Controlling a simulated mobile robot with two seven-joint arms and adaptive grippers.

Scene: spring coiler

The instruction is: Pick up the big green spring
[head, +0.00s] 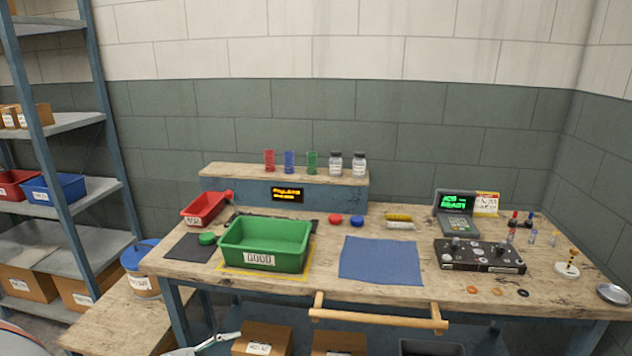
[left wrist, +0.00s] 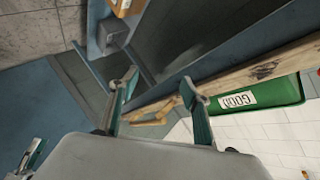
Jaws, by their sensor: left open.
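The big green spring (head: 312,162) stands upright on the raised wooden shelf at the back of the bench in the head view. It is right of a blue spring (head: 290,162) and a red spring (head: 269,160). My left gripper (head: 220,344) is low in front of the bench, far from the spring. In the left wrist view my left gripper (left wrist: 161,95) is open, with nothing between its fingers. What looks like my right gripper (left wrist: 33,157) shows small at the lower left there; its jaws are unclear. The green spring is not visible in that view.
Two lidded jars (head: 347,165) stand right of the green spring. A green GOOD bin (head: 262,262), a red bin (head: 203,209) and a blue mat (head: 381,260) lie in front of the shelf. A wooden rail (head: 375,318) juts from the bench front.

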